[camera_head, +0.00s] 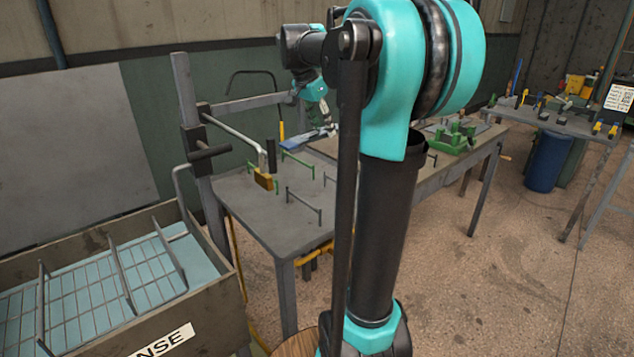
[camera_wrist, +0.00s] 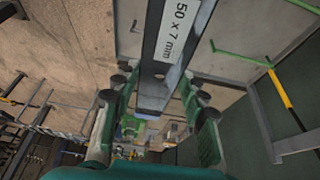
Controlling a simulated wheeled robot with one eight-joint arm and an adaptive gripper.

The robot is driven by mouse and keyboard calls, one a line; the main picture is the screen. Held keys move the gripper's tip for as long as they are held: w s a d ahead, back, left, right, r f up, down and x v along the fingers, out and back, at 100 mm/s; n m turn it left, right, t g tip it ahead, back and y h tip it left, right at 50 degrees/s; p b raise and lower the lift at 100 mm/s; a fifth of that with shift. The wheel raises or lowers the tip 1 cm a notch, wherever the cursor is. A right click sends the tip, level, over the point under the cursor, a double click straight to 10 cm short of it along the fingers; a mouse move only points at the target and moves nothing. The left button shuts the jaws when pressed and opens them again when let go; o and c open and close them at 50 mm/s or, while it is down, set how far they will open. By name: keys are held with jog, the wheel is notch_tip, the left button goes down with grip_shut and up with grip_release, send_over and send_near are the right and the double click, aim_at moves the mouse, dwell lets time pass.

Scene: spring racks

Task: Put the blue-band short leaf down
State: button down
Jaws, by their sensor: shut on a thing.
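A grey steel leaf (camera_wrist: 153,103) with a white label reading "50 x 7 mm" lies between the fingers of my gripper (camera_wrist: 155,92) in the wrist view. It runs away toward the top of that view and has a hole near its close end. In the head view my gripper (camera_head: 318,112) is above the far part of the grey bench (camera_head: 245,205). A bluish part of the leaf (camera_head: 295,143) shows below and left of it. My arm hides part of the bench. I cannot tell whether the leaf touches the bench.
A bench with green fixtures (camera_head: 452,138) is behind my arm.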

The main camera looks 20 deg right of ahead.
jog(key=shift+w, duration=0.2)
notch_tip(320, 180, down, 20)
jog(key=shift+r, duration=0.2)
dwell(0.3)
jog(key=shift+f, duration=0.5)
jog(key=c, duration=0.9)
grip_release()
jog(key=shift+o, duration=0.2)
jog(key=v, duration=1.3)
jog(key=shift+d, duration=0.15)
